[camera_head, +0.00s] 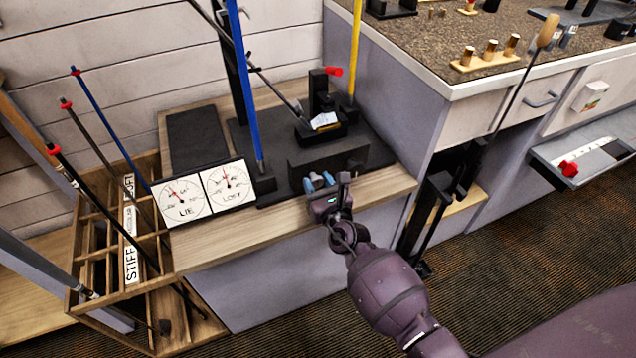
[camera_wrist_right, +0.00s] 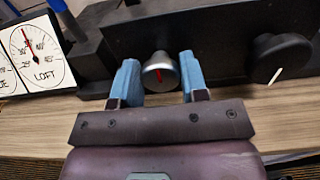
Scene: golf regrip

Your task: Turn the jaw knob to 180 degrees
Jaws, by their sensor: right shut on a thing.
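A small silver knob (camera_wrist_right: 160,72) with a red line sits on the front of a black block (camera_head: 325,155). The red line stands nearly upright in the right wrist view. My right gripper (camera_head: 318,182) has its blue fingers on either side of this knob, shut on it. In the right wrist view the fingers (camera_wrist_right: 158,80) flank the knob. A larger black knob (camera_wrist_right: 270,58) with a white line pointing down and left is on the same front, to the right. No label shows which is the jaw knob. My left gripper is not in view.
Lie (camera_head: 184,197) and loft (camera_head: 228,186) dials stand left of the block. A blue shaft (camera_head: 246,90) and a yellow shaft (camera_head: 355,45) rise near the fixture. A wooden rack (camera_head: 160,300) with shafts is at left. The bench front edge (camera_head: 290,232) is bare.

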